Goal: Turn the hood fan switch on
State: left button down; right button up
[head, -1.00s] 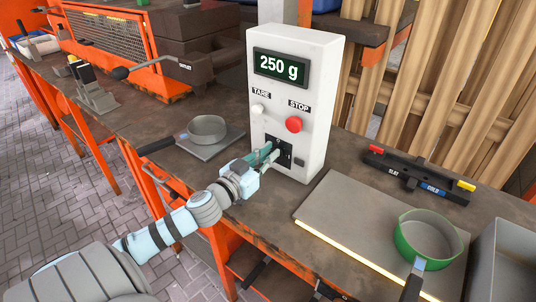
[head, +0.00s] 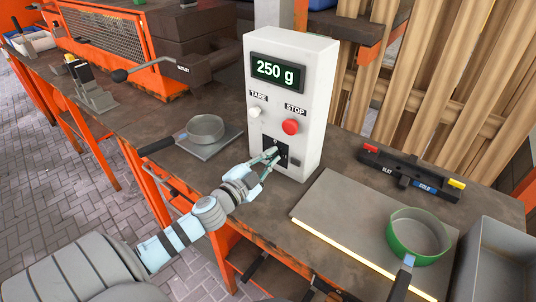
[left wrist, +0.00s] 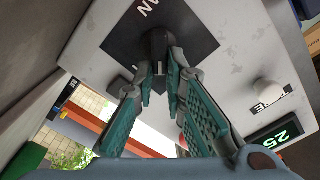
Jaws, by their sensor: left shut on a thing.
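A white upright box (head: 305,80) on the bench has a display reading 250 g, a white TARE button and a red STOP button. Low on its front is a black plate (left wrist: 190,25) with a dark knob (left wrist: 157,46), which is the switch my gripper is at. My left gripper (head: 272,158) reaches this plate from the front left. In the left wrist view, its two teal-padded fingers (left wrist: 161,80) close on the knob from both sides at their tips. The fingers partly hide the knob in the head view. My right gripper is not in view.
A grey pan on a plate (head: 206,130) lies left of the box. At right are a green pot (head: 418,255) on a flat panel (head: 345,210), a black bar with red and yellow ends (head: 410,175) and a grey bin (head: 490,275). Wooden slats stand behind.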

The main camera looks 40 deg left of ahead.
pick_arm(q)
jog(key=m, duration=0.4)
jog(key=shift+d+f+m+p, duration=0.2)
jog(key=shift+f+m+p, duration=0.1)
jog(key=shift+f, duration=0.05)
jog(key=m, duration=0.4)
jog(key=shift+f, duration=0.35)
jog(key=shift+m, duration=0.3)
jog(key=c, duration=1.6)
grip_release()
jog(key=shift+c, duration=0.2)
jog(key=shift+d, duration=0.1)
jog(key=shift+s, duration=0.1)
jog(key=s, duration=1.2)
jog(key=shift+d, duration=0.15)
